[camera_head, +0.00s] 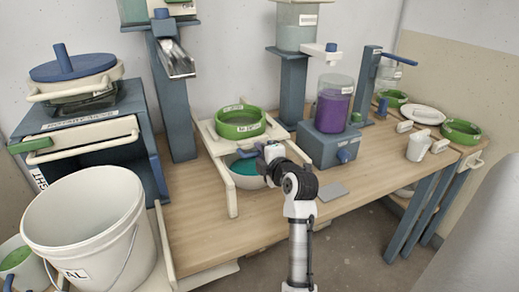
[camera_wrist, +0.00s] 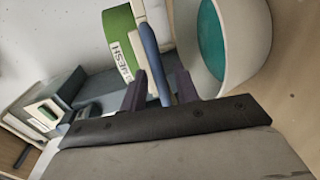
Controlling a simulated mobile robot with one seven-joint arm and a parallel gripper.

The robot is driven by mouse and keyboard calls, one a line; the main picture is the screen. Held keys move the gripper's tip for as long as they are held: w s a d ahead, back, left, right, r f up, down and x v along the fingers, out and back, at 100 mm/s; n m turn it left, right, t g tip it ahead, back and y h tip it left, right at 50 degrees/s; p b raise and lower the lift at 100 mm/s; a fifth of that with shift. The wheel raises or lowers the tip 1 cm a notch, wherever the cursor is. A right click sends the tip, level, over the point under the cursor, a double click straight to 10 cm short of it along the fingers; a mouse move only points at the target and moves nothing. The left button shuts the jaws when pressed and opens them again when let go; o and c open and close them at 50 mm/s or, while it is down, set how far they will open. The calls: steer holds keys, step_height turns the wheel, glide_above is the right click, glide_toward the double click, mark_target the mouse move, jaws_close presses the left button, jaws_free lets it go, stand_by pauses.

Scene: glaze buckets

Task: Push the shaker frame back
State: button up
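The shaker frame (camera_head: 208,138) is a cream frame carrying a green sieve (camera_head: 240,123), above a white bowl (camera_head: 247,182) of teal glaze. A blue handle (camera_head: 246,152) is at its front. In the wrist view the sieve (camera_wrist: 121,52), marked MESH, the blue handle (camera_wrist: 149,45) and the bowl (camera_wrist: 255,50) are close. My gripper (camera_head: 264,152) is at the front of the frame. Its two dark fingers (camera_wrist: 161,85) stand on either side of the handle, with gaps showing, so it looks open. Exact contact cannot be told.
Cream rails (camera_head: 232,200) flank the bowl. A blue stand with a purple jar (camera_head: 333,105) is close on the right, and a blue post (camera_head: 177,110) is on the left. A flat grey plate (camera_head: 333,191) lies right of my arm. A large white bucket (camera_head: 90,225) is front left.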

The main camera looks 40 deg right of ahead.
steer(key=shift+w+d+f, duration=0.1)
steer(key=shift+w, duration=0.45)
jaws_close()
steer(key=r+b+x, duration=0.1)
steer(key=b+x, duration=0.1)
steer(key=x, duration=0.3)
steer(key=r+b+x, duration=0.1)
steer(key=b+x, duration=0.1)
steer(key=x, duration=0.4)
steer(key=r+b+x, duration=0.1)
steer(key=b+x, duration=0.2)
steer(key=x, duration=0.2)
steer(key=shift+w+d, duration=0.1)
steer(key=shift+w, duration=0.5)
jaws_free()
steer(key=shift+s, duration=0.15)
